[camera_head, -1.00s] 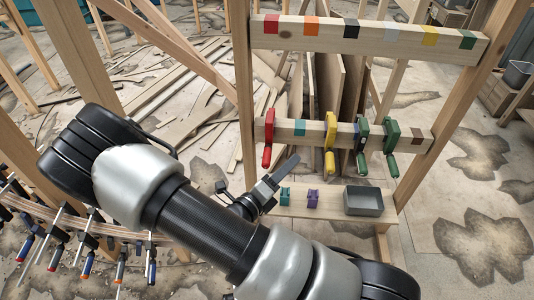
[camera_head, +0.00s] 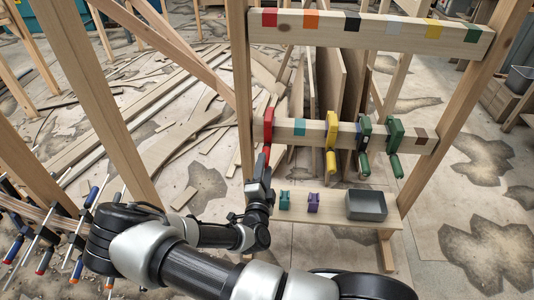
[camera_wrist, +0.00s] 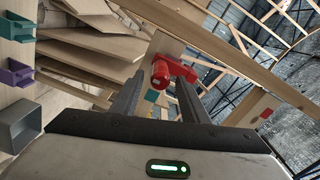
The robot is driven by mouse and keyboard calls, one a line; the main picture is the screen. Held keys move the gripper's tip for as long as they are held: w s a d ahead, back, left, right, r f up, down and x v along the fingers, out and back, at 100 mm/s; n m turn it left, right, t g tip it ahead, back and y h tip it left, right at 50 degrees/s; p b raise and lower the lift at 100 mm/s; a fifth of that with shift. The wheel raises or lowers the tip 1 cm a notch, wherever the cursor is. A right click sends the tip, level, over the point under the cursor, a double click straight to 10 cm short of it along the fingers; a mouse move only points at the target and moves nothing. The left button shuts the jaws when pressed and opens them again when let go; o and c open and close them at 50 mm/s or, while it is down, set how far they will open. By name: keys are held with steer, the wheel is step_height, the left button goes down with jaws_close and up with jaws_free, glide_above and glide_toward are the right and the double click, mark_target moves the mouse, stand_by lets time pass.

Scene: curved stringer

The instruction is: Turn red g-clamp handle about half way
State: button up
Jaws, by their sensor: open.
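The red g-clamp (camera_head: 269,124) is fixed on the middle wooden rail at its left end, with its red handle (camera_head: 266,153) hanging below. My gripper (camera_head: 260,168) is just below and in front of this handle in the head view, pointing up at it. In the wrist view the red clamp (camera_wrist: 178,70) and its round handle end (camera_wrist: 160,75) appear between and beyond the tips of my open gripper (camera_wrist: 156,90). The fingers stand apart on either side, with nothing between them that I can see as held. Part of the handle's lower end is hidden behind the gripper in the head view.
Below, a shelf (camera_head: 335,227) holds a teal piece (camera_head: 285,200), a purple piece (camera_head: 313,203) and a grey bin (camera_head: 367,205). A wooden post (camera_head: 241,100) stands close left.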

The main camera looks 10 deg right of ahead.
mark_target(267, 151)
steer(key=b+x, duration=0.1)
steer(key=x, duration=0.7)
steer(key=shift+c, duration=0.3)
jaws_close()
